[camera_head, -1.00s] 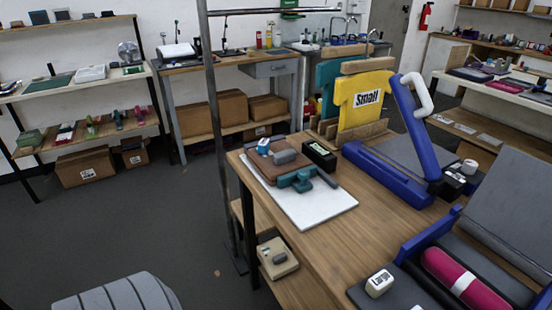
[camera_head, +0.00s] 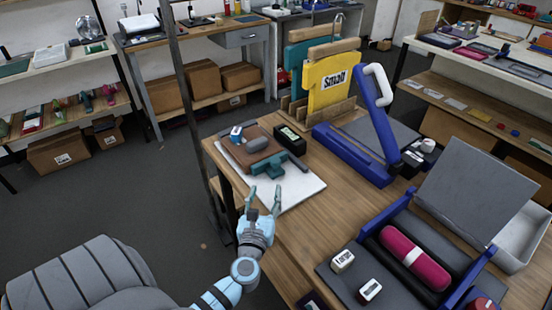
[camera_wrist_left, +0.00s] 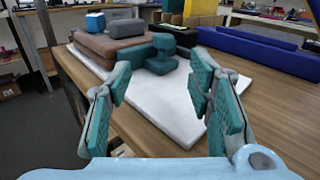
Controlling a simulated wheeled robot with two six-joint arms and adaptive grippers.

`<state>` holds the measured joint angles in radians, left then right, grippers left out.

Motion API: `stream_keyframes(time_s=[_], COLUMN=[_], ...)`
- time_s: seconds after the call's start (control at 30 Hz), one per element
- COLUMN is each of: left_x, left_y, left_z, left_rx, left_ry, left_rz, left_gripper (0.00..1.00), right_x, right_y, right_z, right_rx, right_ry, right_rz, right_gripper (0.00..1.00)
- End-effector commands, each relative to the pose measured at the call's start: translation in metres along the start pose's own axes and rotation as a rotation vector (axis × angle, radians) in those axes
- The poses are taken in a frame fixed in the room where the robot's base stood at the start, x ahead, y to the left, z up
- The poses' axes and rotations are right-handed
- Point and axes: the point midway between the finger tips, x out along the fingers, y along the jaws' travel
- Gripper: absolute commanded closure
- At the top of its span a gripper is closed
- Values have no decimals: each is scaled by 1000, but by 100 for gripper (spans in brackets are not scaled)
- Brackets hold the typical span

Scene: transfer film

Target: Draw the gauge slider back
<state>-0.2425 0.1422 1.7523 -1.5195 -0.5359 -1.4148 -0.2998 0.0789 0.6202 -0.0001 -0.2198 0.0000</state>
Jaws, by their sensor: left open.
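A teal slider block (camera_head: 268,166) with a raised knob sits on a white board (camera_head: 305,190) at the table's left corner. It also shows in the left wrist view (camera_wrist_left: 160,61), just beyond my fingertips and centred between them. I take it to be the gauge slider. My left gripper (camera_head: 264,192) is open and empty at the board's near edge, apart from the slider. Both padded fingers show spread in the left wrist view (camera_wrist_left: 163,82). My right gripper is in neither view.
A brown slab (camera_head: 248,148) with a grey block (camera_head: 257,144) on it lies behind the slider. A black box (camera_head: 290,138) stands to the right. A blue press (camera_head: 357,155) stands farther right.

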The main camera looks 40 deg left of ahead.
Motion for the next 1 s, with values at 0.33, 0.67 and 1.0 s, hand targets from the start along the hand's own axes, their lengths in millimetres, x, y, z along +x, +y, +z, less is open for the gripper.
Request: stream_keyframes(time_s=[0.33, 0.67, 1.0], left_x=[75, 138, 145], left_y=[-6, -6, -6], left_z=[2, 1, 3], left_rx=[55, 51, 50], left_ry=[-13, -10, -9], left_rz=[-17, -16, -15], left_gripper=[53, 53, 53], right_x=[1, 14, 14], right_y=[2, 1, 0], right_z=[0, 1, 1], right_rx=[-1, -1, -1], right_ry=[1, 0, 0], right_rz=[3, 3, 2], right_gripper=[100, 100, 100])
